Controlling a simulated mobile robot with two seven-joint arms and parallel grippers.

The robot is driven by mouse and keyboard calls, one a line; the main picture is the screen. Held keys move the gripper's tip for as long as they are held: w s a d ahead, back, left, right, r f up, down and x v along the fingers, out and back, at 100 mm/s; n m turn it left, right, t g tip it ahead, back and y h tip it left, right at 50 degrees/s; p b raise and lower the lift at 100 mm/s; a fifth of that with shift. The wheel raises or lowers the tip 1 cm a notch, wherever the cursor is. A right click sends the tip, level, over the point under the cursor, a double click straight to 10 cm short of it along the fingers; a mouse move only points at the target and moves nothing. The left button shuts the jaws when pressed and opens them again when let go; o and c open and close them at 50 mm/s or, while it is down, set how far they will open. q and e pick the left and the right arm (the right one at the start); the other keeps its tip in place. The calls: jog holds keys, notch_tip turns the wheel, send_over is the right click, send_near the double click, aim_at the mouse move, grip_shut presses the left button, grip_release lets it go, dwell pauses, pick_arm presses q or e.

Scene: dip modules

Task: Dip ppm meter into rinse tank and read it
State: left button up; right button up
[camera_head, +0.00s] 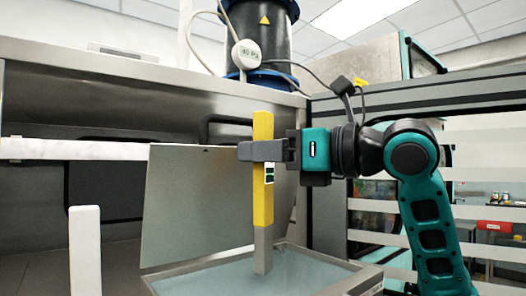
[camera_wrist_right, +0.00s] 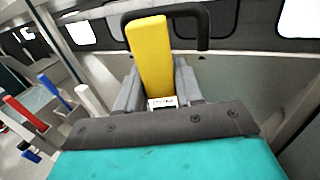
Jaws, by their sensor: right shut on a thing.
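The ppm meter (camera_head: 263,205) is a long yellow stick with a small dark display and a grey lower end. My right gripper (camera_head: 262,150) is shut on its upper part and holds it upright. Its grey tip is over or in the tank (camera_head: 215,276) of pale bluish liquid at the bottom of the head view; I cannot tell how deep the tip goes. The yellow top of the meter also shows between the fingers in the right wrist view (camera_wrist_right: 150,58). The display is too small to read. My left gripper is not in view.
A grey lid panel (camera_head: 195,205) stands up behind the tank. A white post (camera_head: 85,250) stands at the left. A dark drum (camera_head: 262,38) with a round white gauge (camera_head: 245,54) is above. Several coloured handles, one red (camera_wrist_right: 25,113), show at the left in the wrist view.

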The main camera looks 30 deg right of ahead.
aim_at(269, 223)
notch_tip(269, 223, down, 2)
jog(key=shift+f+b, duration=0.15)
jog(key=shift+b, duration=0.55)
notch_tip(269, 223, down, 3)
jog(key=b, duration=0.3)
jog(key=shift+f, duration=0.2)
notch_tip(269, 223, down, 4)
jog(key=b, duration=0.3)
jog(key=shift+f+b, duration=0.1)
jog(key=shift+b, duration=0.2)
jog(key=shift+f, duration=0.2)
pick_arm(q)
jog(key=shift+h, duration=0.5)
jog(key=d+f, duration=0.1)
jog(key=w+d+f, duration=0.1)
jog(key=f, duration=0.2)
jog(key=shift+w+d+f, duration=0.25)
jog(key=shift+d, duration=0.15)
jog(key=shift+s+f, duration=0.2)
